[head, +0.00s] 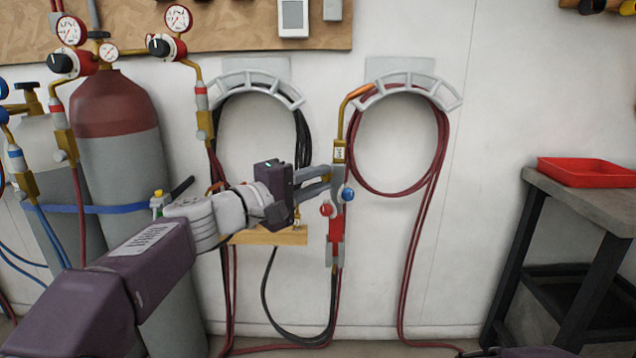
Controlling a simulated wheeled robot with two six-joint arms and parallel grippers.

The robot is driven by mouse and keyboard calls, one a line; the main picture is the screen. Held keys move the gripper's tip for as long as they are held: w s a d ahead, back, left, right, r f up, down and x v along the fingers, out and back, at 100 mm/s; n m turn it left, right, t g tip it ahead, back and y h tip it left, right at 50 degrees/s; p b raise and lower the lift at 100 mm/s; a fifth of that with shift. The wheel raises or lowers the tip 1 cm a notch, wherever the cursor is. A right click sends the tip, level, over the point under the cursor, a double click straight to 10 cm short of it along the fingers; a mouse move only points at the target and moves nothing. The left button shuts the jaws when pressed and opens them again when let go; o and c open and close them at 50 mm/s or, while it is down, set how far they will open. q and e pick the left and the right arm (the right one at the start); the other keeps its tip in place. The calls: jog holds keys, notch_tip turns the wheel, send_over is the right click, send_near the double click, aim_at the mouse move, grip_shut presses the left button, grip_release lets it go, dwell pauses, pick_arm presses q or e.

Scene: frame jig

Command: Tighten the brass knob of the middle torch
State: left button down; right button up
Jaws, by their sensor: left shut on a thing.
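A torch (336,235) stands upright near the middle, with a copper tip bent to the right at its top. It has a brass piece (339,152) with a small label below the tip, a red knob (326,210), a blue knob (348,194) and a red handle. My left gripper (328,180) is shut on the torch's grey body, between the brass piece and the coloured knobs. The fingers come from the left, and the exact contact is small to see. A dark part of my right gripper (493,350) shows at the bottom edge; its fingers are unclear.
A wooden ledge (270,236) is on the wall behind my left gripper. Coiled hoses hang on two grey hangers (408,88). Gas cylinders (118,130) with gauges stand at left. A grey bench (590,195) with a red tray (585,172) stands at right.

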pick_arm(q)
jog(key=c, duration=1.3)
grip_release()
jog(key=p+v, duration=0.1)
jog(key=v, duration=0.8)
